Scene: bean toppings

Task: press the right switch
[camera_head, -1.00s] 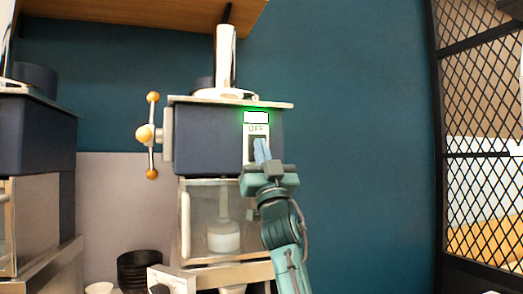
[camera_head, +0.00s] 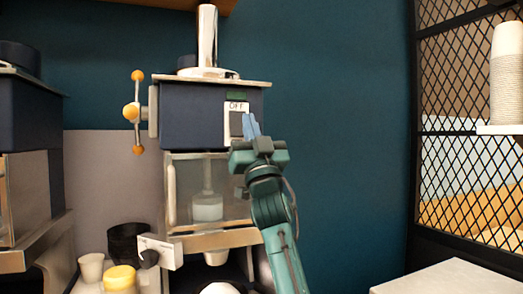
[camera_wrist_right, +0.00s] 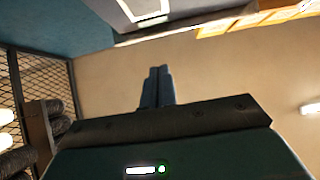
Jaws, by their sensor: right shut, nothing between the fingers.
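The right switch (camera_head: 235,124) is a dark square on a white panel marked "OFF", on the front of the dark blue machine (camera_head: 190,116). A dark green, unlit indicator (camera_head: 237,96) sits above the label. My right gripper (camera_head: 251,127) is shut and empty, its blue-grey fingertips just beside the switch's right edge in the head view. I cannot tell whether they touch the panel. In the right wrist view the closed fingers (camera_wrist_right: 158,88) point up the picture; the switch is not clearly visible there. My left gripper is not in view.
A lever with orange knobs (camera_head: 133,112) is on the machine's left side. Cups (camera_head: 91,268) and a yellow-lidded container (camera_head: 121,280) stand below left. Another machine (camera_head: 25,125) is at far left. Right are a mesh partition (camera_head: 465,130) and a light counter (camera_head: 450,278).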

